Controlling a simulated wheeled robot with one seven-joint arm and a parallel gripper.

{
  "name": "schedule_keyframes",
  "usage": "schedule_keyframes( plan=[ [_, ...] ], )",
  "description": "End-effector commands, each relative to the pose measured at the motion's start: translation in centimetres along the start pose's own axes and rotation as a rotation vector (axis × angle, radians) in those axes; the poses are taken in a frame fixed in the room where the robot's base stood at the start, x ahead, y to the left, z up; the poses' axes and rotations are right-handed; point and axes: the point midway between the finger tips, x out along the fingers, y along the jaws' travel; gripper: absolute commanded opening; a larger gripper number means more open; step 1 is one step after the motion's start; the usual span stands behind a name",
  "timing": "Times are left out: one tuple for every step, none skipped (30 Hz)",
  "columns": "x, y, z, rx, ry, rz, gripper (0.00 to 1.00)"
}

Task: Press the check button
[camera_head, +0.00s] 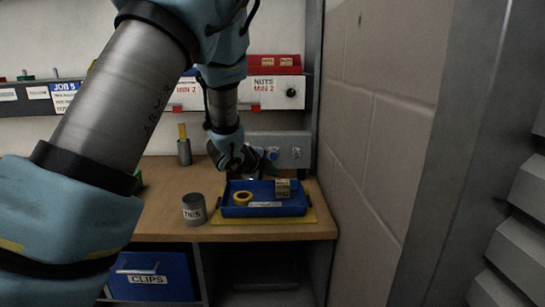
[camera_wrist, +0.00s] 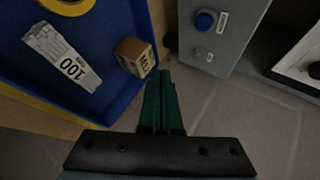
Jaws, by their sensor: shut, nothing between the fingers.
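A grey panel (camera_head: 262,140) stands against the back wall above the bench. It carries a blue round button (camera_head: 274,154) and a smaller grey round part (camera_head: 296,152). In the wrist view the blue button (camera_wrist: 205,20) has a small label beside it, too small to read, and the grey part (camera_wrist: 199,53) sits below it. I cannot tell from the labels which is the check button. My gripper's green fingers (camera_wrist: 162,76) are shut and empty, apart from the panel. In the head view my dark gripper body (camera_head: 238,158) is just left of the panel; its fingertips are unclear.
A blue tray (camera_head: 293,208) on a yellow mat (camera_head: 312,216) holds a yellow ring (camera_head: 242,197) and a small box (camera_head: 283,188). A grey can (camera_head: 194,209) stands left of it. A brick wall (camera_head: 380,130) bounds the right side.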

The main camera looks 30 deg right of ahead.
Motion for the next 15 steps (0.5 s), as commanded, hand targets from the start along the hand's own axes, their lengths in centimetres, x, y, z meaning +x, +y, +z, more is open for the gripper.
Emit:
schedule_keyframes(
  plan=[
    [0.0, 0.0, 0.0, -0.001, -0.001, 0.0, 0.0],
    [0.0, 0.0, 0.1, -0.001, -0.001, 0.0, 0.0],
    [0.0, 0.0, 0.1, -0.002, -0.001, 0.0, 0.0],
    [0.0, 0.0, 0.1, -0.002, -0.002, 0.0, 0.0],
    [0.0, 0.0, 0.1, -0.002, -0.002, 0.0, 0.0],
    [0.0, 0.0, 0.1, -0.002, -0.002, 0.0, 0.0],
    [0.0, -0.1, 0.1, -0.003, -0.002, 0.0, 0.0],
    [0.1, -0.1, 0.2, -0.003, -0.002, 0.0, 0.0],
    [0.1, -0.2, 0.3, -0.002, -0.003, 0.0, 0.0],
    [0.2, -0.4, 0.4, -0.002, -0.003, 0.0, 0.0],
    [0.4, -0.5, 0.5, -0.002, -0.003, 0.0, 0.0],
    [0.6, -0.7, 0.7, -0.003, -0.004, 0.0, 0.0],
    [0.8, -0.9, 0.8, -0.003, -0.004, 0.0, 0.0],
    [1.0, -1.1, 1.0, -0.004, -0.004, 0.0, 0.0],
    [1.4, -1.4, 1.3, -0.004, -0.004, 0.0, 0.0]
  ],
)
